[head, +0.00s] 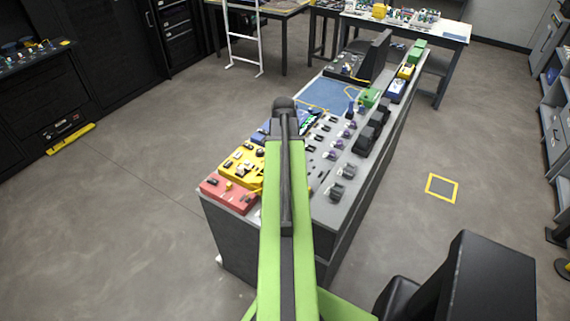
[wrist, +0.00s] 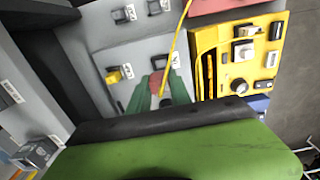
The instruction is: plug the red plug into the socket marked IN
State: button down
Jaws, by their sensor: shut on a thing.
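In the wrist view my gripper (wrist: 160,96) has its green fingers closed around the red plug (wrist: 156,83), over a grey panel (wrist: 88,48). A thin yellow cable (wrist: 177,45) runs up from near the plug. A dark socket (wrist: 159,62) with a small white label lies just beyond the plug tip. I cannot tell whether plug and socket touch, and I cannot read which label says IN. Two more labelled sockets (wrist: 113,16) (wrist: 154,7) sit farther up the panel. In the head view my arm hides the gripper and plug.
A yellow plug or cap (wrist: 114,76) sits at a labelled socket left of my fingers. A yellow box (wrist: 240,55) with knobs stands close on the right. In the head view, the long bench (head: 235,235) carries a red box (head: 228,194) and several dark devices.

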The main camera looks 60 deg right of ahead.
jog(key=shift+w+f+b, duration=0.2)
jog(key=shift+f+b, duration=1.85)
jog(key=shift+f, duration=0.4)
jog(key=shift+a+f+b, duration=0.1)
jog(key=shift+f+b, duration=0.4)
jog(key=c, duration=1.1)
grip_release()
jog(key=shift+r, duration=0.15)
notch_tip(320, 180, up, 17)
jog(key=p, duration=1.7)
jog(key=shift+r, duration=0.1)
